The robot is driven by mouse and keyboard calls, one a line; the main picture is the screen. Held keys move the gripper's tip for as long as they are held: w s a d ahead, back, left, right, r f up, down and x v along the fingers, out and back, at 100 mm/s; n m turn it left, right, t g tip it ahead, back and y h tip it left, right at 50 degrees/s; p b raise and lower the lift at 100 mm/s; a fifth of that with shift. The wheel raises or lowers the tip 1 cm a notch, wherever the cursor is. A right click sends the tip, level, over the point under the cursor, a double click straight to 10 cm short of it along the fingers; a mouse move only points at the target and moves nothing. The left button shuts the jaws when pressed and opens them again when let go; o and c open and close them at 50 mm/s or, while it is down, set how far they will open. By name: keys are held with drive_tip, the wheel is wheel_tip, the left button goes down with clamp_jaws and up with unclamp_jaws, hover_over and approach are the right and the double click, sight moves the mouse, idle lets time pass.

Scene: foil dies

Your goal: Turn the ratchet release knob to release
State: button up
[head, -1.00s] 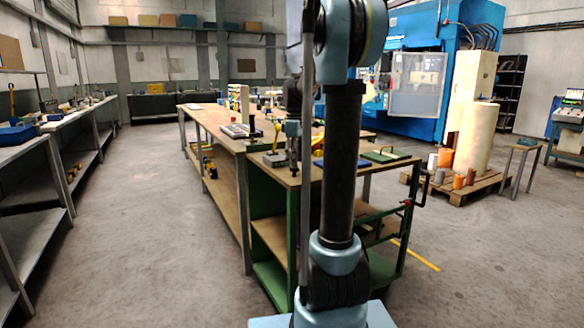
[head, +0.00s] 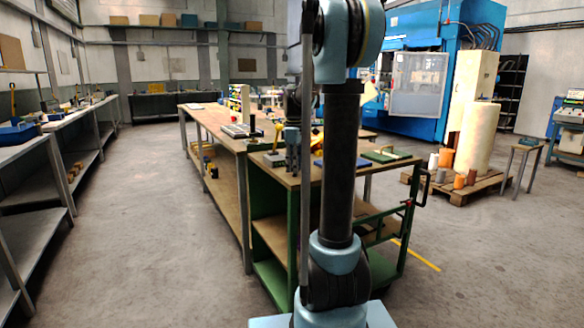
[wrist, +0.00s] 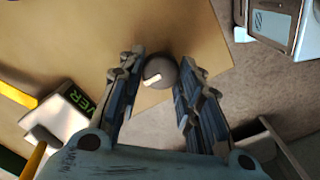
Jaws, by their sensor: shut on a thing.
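A round dark grey knob (wrist: 161,73) with a white mark on its face shows in the wrist view, between the fingertips of my gripper (wrist: 161,66). Both fingers close on its sides, one left and one right. The white mark points left and slightly down. In the head view my gripper (head: 292,158) hangs over the near corner of the green-framed bench (head: 262,212). The knob cannot be made out there, as my gripper and arm cover that spot.
A pale block with a black plate lettered in green (wrist: 80,98) and a yellow bar (wrist: 32,162) lie left of my fingers in the wrist view. A green board (head: 385,156) lies on the bench to the right. The floor left of the bench is clear.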

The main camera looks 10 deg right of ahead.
drive_tip(key=shift+s+d, duration=0.15)
drive_tip(key=m, duration=0.2)
drive_tip(key=shift+d+m, duration=0.1)
drive_tip(key=shift+m, duration=0.3)
drive_tip(key=m, duration=1)
drive_tip(key=shift+m, duration=2.6)
drive_tip(key=o, duration=1)
